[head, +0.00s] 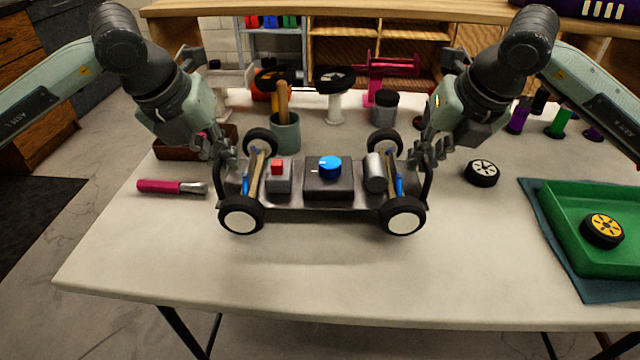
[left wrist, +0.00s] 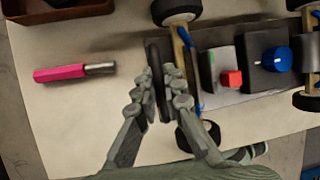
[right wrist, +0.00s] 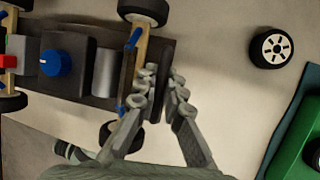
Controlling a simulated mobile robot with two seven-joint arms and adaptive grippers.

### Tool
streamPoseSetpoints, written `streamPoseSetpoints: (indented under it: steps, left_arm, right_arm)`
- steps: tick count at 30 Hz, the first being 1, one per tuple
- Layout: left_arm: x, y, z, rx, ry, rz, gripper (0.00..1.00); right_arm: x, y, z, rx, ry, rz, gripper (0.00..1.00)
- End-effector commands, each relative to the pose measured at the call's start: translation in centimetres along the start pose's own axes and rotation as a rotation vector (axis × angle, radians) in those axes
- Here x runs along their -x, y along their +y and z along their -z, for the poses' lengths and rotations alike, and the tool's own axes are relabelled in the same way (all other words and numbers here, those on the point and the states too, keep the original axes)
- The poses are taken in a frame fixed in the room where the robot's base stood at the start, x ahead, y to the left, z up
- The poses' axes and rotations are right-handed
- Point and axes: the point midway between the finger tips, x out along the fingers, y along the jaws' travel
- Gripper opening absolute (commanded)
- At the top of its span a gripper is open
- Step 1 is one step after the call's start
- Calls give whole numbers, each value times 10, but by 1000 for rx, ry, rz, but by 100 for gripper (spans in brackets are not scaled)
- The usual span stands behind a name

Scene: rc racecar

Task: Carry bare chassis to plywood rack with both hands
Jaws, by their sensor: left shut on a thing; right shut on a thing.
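The bare chassis (head: 325,203) is a dark flat car frame with black white-hubbed wheels, a red block, a blue knob and a grey cylinder on top. It is level over the front middle of the table, with a shadow below its front edge. My left gripper (head: 222,160) is shut on the black loop at its left end, also seen in the left wrist view (left wrist: 160,82). My right gripper (head: 424,160) is shut on the black loop at its right end, also in the right wrist view (right wrist: 160,88). A plywood rack (head: 340,50) with open compartments stands behind the table.
A pink-handled tool (head: 172,187) lies left of the chassis. A green cup (head: 285,134), a white stand (head: 336,106) and a dark jar (head: 384,106) stand behind it. A loose wheel (head: 482,173) and a green tray (head: 560,225) are right. The front table strip is clear.

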Motion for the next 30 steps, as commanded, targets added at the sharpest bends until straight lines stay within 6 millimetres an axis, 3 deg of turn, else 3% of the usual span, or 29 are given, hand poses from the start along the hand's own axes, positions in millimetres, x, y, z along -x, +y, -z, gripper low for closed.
streamPoseSetpoints:
  steps: [3, 23, 30]
  left_arm:
    - [7, -1, -4, 0, -3, 0, 0]
    - [7, -1, -3, 0, -3, 0, 0]
    - [9, -1, 9, -1, -2, 0, 0]
  right_arm:
    - [7, 1, -4, -1, -3, 0, 0]
    - [7, 1, -3, -1, -4, 0, 0]
    - [9, 0, 9, 1, -3, 0, 0]
